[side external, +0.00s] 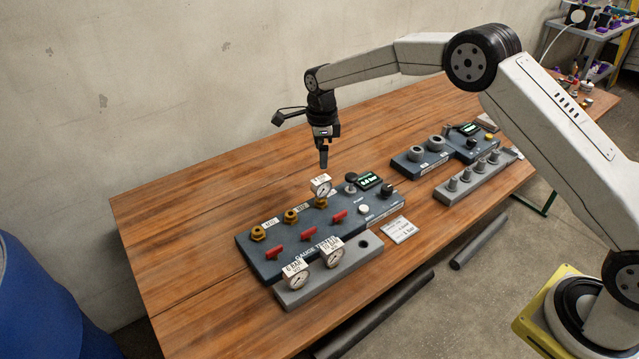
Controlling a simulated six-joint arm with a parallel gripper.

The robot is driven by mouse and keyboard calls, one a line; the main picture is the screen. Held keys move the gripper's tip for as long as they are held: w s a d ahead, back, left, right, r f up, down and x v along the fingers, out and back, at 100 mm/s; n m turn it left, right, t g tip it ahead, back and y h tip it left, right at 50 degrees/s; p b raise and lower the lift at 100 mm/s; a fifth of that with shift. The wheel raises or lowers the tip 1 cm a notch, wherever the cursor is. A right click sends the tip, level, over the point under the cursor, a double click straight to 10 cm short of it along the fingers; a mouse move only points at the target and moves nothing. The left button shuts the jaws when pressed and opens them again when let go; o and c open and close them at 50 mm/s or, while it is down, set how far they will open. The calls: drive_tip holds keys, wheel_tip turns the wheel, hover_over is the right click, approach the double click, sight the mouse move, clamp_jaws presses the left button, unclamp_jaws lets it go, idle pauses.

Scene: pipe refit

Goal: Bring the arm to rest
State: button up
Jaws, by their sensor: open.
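My gripper (323,157) points down above the gauge tester (262,268) on the wooden table. It is open and holds nothing. A small gap shows between its fingertips and the gauge (321,187) below. That gauge stands upright on the tester's right-hand port of the row. The arm reaches in from the right, bent over the table.
Two more gauges (296,281) (331,252) stand in a grey holder (370,245) in front of the tester. A second dark block (407,161) and a grey rack (447,195) with several fittings stand at right. A white card (398,230) lies between. The table's left end is clear.

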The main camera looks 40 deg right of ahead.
drive_tip(key=shift+s+d+r+n, duration=0.15)
drive_tip(key=shift+s+r+n, duration=0.15)
drive_tip(key=shift+s+n, duration=0.15)
drive_tip(key=s+d+r+n+t, duration=0.1)
drive_tip(key=s+d+n, duration=0.1)
drive_tip(key=s+n, duration=0.9)
drive_tip(key=s+d+r+n+t, duration=0.1)
drive_tip(key=s+r+n, duration=0.1)
drive_tip(key=s+n, duration=1)
drive_tip(key=s, duration=0.7)
drive_tip(key=shift+s+d+r+t, duration=0.2)
drive_tip(key=shift+d+r+t, duration=0.05)
drive_tip(key=shift+d+t, duration=0.1)
